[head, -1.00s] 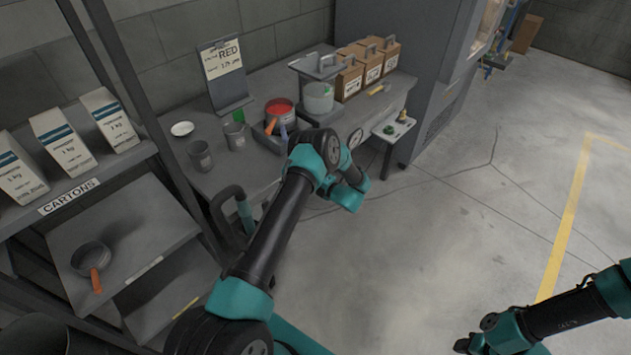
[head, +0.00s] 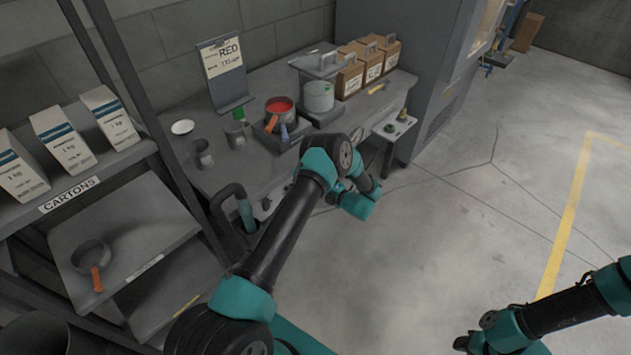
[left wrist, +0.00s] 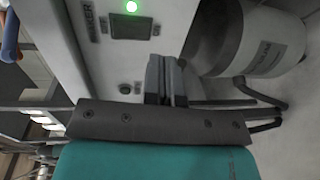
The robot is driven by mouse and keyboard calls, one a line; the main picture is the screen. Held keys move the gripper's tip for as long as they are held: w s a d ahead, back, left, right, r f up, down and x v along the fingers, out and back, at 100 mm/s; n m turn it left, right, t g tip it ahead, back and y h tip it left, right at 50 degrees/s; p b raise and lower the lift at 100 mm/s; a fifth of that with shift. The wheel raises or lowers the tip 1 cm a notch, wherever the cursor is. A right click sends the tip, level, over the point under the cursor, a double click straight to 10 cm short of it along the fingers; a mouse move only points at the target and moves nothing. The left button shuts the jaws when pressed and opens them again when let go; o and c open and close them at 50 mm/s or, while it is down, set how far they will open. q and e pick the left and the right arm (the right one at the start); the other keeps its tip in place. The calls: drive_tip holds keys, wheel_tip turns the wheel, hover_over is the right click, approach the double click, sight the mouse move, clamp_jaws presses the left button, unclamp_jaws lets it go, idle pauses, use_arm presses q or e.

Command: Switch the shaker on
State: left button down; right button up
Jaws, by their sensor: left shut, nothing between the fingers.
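The shaker's panel (left wrist: 112,75) fills the upper middle of the left wrist view. The switch position is too small to tell. My left gripper (left wrist: 166,58) is shut and empty, with its fingertips in front of the panel, just below and right of the switch in the picture. I cannot tell if they touch it. In the head view my left arm hides its fingers. My right gripper (head: 468,342) hangs low over the floor at the right, its fingers unclear.
The bench (head: 225,178) holds a red paint pot (head: 280,105), a lidded container (head: 319,96), cups and several brown boxes (head: 350,77). A shelf (head: 118,225) stands left. A pale drum (left wrist: 265,45) is right of the panel. The floor at right is clear.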

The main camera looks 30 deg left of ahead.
use_arm(q)
drive_tip(key=s+d+f, duration=0.1)
drive_tip(key=d, duration=0.7)
drive_tip(key=shift+s+d, duration=0.2)
drive_tip(key=shift+d, duration=0.15)
drive_tip(key=shift+f, duration=0.1)
drive_tip(key=s+d+r+m+h, duration=0.1)
drive_tip(key=s+d+m+h, duration=0.2)
drive_tip(key=s+m+h, duration=0.3)
drive_tip(key=s+d+r+m+g+h, duration=0.1)
drive_tip(key=s+d+m+h, duration=0.2)
drive_tip(key=s+m+h, duration=0.4)
drive_tip(key=s+d+r+m+g+h, duration=0.1)
drive_tip(key=s+m+h, duration=0.6)
drive_tip(key=s+m, duration=0.8)
drive_tip(key=d+r+m, duration=0.1)
drive_tip(key=d+m, duration=0.1)
drive_tip(key=m, duration=0.2)
drive_tip(key=shift+s, duration=0.25)
